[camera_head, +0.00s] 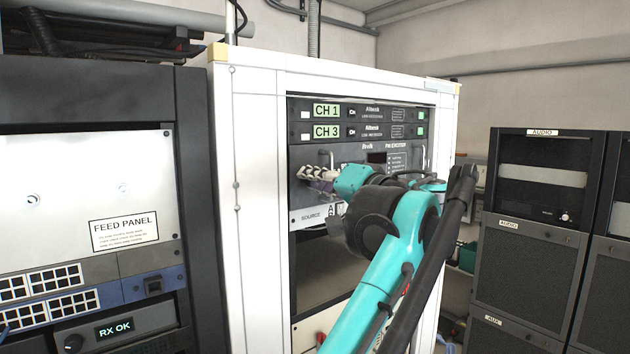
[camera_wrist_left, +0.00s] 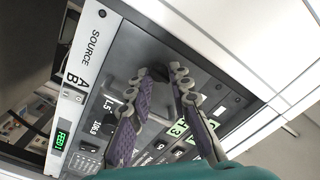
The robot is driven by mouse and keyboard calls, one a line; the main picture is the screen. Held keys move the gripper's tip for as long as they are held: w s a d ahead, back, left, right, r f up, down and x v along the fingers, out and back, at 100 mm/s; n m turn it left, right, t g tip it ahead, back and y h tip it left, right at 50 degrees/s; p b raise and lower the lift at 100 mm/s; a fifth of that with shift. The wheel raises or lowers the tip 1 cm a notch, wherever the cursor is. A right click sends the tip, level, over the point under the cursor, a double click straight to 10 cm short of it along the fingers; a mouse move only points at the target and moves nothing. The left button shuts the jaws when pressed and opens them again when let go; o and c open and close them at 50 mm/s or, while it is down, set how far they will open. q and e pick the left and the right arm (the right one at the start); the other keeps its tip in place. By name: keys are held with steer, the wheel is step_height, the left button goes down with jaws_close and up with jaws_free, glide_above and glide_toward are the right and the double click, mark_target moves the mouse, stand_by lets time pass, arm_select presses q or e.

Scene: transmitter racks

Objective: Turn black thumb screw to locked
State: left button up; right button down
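My left gripper (camera_head: 309,178) reaches to the left part of the dark PM exciter panel (camera_head: 352,154) in the white rack, beside that panel's left handle. In the left wrist view the two purple-padded fingers of my left gripper (camera_wrist_left: 159,74) stand apart, with dark panel surface showing between their tips. I see nothing clearly held between them. I cannot make out the black thumb screw; the fingers cover part of the panel where they reach it. Whether the fingertips touch the panel is unclear. My right gripper is not in view.
Two thin units marked CH 1 (camera_head: 326,111) and CH 3 (camera_head: 326,131) sit above the exciter. A SOURCE A/B strip (camera_head: 310,217) is below it. The white rack frame (camera_head: 250,180) borders the opening. A feed panel rack stands left, AUDIO racks (camera_head: 525,262) right.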

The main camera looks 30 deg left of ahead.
arm_select(q)
jaws_close()
steer(key=shift+m, duration=0.4)
steer(key=shift+f+m+p, duration=0.15)
steer(key=shift+m+p, duration=1.25)
steer(key=shift+m, duration=2.9)
steer(key=shift+f+m+p, duration=0.1)
steer(key=shift+m+p, duration=1.25)
steer(key=shift+m, duration=2.95)
steer(key=o, duration=0.8)
jaws_free()
